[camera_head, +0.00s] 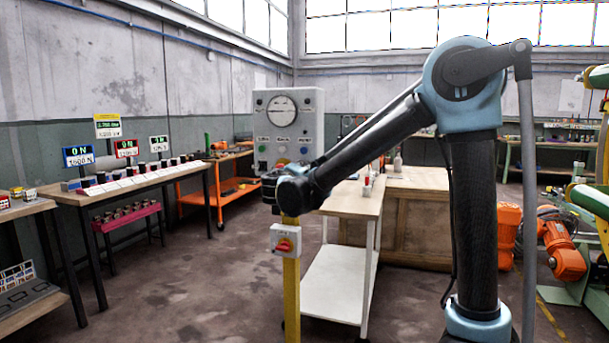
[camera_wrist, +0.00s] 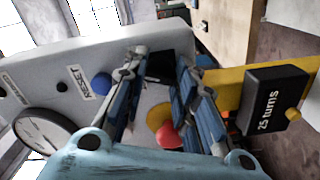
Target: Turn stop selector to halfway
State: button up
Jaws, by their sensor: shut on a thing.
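The grey control panel (camera_head: 312,118) stands behind my gripper in the head view. In the wrist view its face (camera_wrist: 62,70) runs slantwise. My gripper (camera_wrist: 160,68) is at the panel's lower part, its two fingers closed in around a black piece (camera_wrist: 161,66), which looks like the stop selector. Its label and pointer are hidden, so its angle cannot be told. In the head view my gripper (camera_head: 271,185) is dark and small and covers the piece. A red button (camera_wrist: 168,137) with a yellow collar (camera_wrist: 157,116) shows between the fingers, closer to the palm.
A blue button (camera_wrist: 102,85) beside a RESET label and a round dial (camera_wrist: 45,134) lie left of the fingers. A black box marked 25 turns (camera_wrist: 274,98) sits at the right. A red rotary switch (camera_head: 285,245) is on the yellow post (camera_head: 291,292). Floor left is open.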

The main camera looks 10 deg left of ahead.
jog(key=shift+o, duration=0.2)
jog(key=shift+s+d+f+m, duration=0.1)
jog(key=shift+f+m, duration=0.05)
jog(key=shift+m, duration=0.55)
jog(key=shift+c, duration=0.2)
jog(key=o, duration=1.1)
jog(key=s, duration=0.7)
jog(key=s+a, duration=0.1)
jog(key=s, duration=0.3)
jog(key=shift+s, duration=0.35)
